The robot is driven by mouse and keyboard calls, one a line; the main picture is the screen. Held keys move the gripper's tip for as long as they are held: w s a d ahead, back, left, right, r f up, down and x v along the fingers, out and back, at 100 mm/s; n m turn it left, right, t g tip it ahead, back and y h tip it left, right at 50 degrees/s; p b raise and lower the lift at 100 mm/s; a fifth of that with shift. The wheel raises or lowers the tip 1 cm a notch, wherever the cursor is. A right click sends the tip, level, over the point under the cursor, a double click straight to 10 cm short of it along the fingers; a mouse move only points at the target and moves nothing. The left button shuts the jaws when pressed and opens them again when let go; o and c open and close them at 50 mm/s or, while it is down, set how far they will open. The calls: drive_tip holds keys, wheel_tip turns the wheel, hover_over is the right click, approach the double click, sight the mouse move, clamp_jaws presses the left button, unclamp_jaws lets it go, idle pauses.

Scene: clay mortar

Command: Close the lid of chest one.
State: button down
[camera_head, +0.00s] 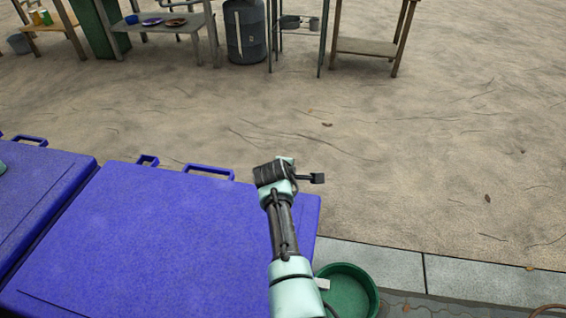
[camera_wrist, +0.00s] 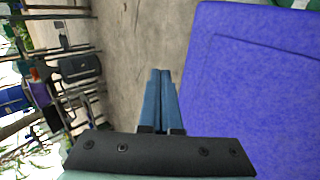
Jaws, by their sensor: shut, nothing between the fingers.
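A blue chest lid (camera_head: 165,235) fills the lower left of the head view, with handles (camera_head: 208,172) along its far edge. It looks flat; I cannot tell whether it is fully down. A second blue lid (camera_head: 40,190) lies to its left. No label shows which is chest one. My arm reaches over the right edge of the nearer lid. My gripper (camera_head: 318,178) is shut and empty, beyond the lid's far right corner. In the wrist view my gripper's fingers (camera_wrist: 160,74) are together, pointing past the edge of a blue surface (camera_wrist: 255,90) at the right.
A green round tub (camera_head: 346,290) stands right of the chest, by a pale stone kerb (camera_head: 475,280). Wooden tables (camera_head: 365,48) and a dark grey barrel (camera_head: 244,32) stand far back. The sandy ground between is mostly clear.

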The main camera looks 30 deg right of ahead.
drive_tip(key=p+v, duration=0.3)
drive_tip(key=v, duration=0.3)
drive_tip(key=shift+s+r, duration=0.1)
drive_tip(key=shift+r, duration=0.05)
